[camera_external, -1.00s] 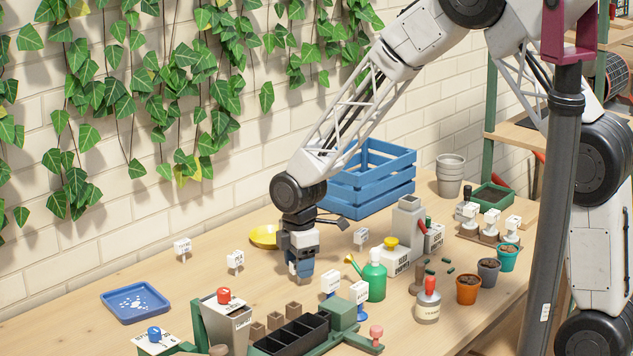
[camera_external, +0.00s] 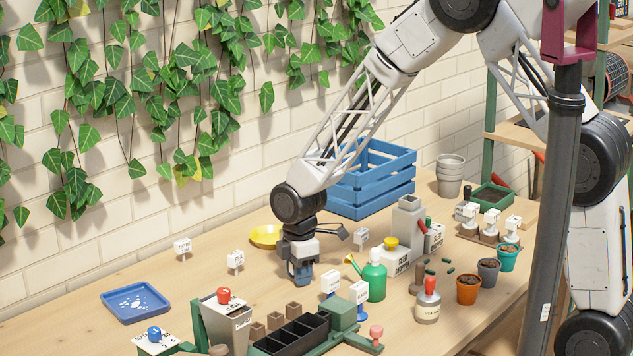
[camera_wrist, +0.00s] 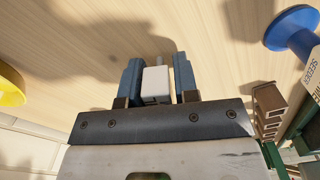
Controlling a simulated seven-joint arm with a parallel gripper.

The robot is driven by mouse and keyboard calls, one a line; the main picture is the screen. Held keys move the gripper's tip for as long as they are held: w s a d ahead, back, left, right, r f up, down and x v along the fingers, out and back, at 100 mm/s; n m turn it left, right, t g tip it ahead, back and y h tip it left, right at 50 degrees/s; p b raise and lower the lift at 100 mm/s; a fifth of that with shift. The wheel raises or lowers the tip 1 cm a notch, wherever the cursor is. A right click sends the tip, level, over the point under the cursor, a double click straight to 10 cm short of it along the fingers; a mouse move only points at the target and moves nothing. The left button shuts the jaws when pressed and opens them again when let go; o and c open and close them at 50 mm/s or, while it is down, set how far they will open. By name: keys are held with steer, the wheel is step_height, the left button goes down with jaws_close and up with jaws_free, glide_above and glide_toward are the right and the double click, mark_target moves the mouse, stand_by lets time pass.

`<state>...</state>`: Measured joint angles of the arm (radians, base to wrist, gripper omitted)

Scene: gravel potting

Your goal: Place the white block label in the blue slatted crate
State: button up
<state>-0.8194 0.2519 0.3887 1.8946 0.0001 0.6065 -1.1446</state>
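My gripper (camera_external: 300,280) points straight down at the middle of the table. In the wrist view its two blue fingers (camera_wrist: 157,82) stand on either side of a small white block (camera_wrist: 156,84), which looks like a block label. Narrow gaps seem to show beside the block, so the fingers look open around it. The outside view hides this block behind the fingers. The blue slatted crate (camera_external: 372,199) stands behind and right of my gripper, against the wall. Its inside is mostly hidden.
White labels stand at the left (camera_external: 182,247), nearer (camera_external: 235,261) and right (camera_external: 361,237) of my gripper. A yellow dish (camera_external: 264,236) is behind it.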

jaws_close()
steer(key=shift+r, duration=0.1)
steer(key=shift+r, duration=4.9)
